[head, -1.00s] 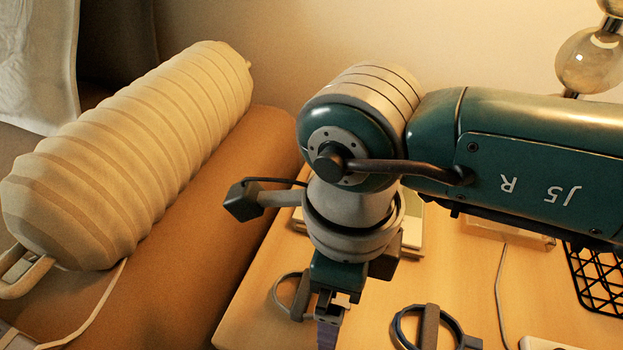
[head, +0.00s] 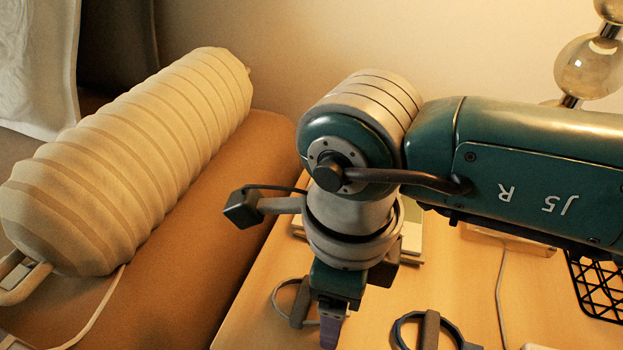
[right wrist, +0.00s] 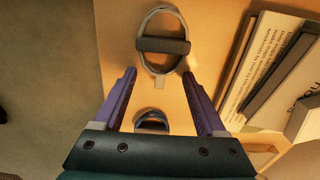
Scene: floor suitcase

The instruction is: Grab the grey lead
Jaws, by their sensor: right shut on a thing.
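The grey lead (head: 290,298) is a coiled oval loop with a dark band, lying on the wooden table near its left edge. In the right wrist view the grey lead (right wrist: 160,61) lies ahead, its near end around my fingertips. My right gripper (right wrist: 158,74) points down, its two purple fingers still some way apart, shut on the lead's near end; the exact contact is hard to see. In the head view my right gripper (head: 331,332) is just right of the loop, its tips cut off by the frame's bottom. My left gripper is not in view.
A blue-grey coiled lead (head: 445,324) with a brown band lies to the right. Books (right wrist: 272,62) lie beside the grey lead. A black wire rack (head: 597,285) is at far right. A large ribbed cream roll (head: 130,160) rests on the brown surface at left.

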